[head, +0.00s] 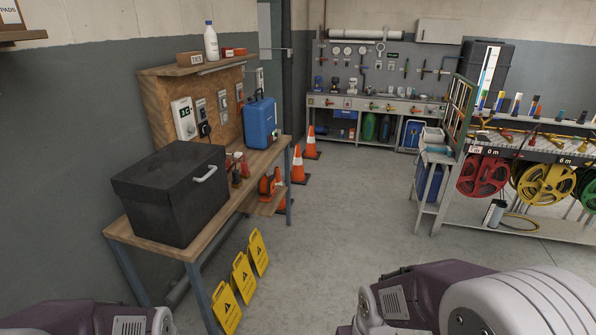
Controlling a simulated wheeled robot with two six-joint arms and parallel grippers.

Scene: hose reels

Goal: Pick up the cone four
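Several orange traffic cones with white bands are in the head view, by the far end of the wooden bench. One cone (312,144) stands upright on the floor farthest back. Another cone (298,166) stands upright a little nearer, just past the bench's end. More orange cone shapes (267,185) show under the bench, partly hidden by its top and leg. I cannot tell which one is cone four. Parts of my arms show along the bottom edge, but neither gripper is in view.
The wooden bench (127,230) on the left holds a black box (172,197) and a blue case (260,122). Yellow signs (242,277) stand beside its front. Hose reels (482,176) hang from a rack at right. The middle floor is clear.

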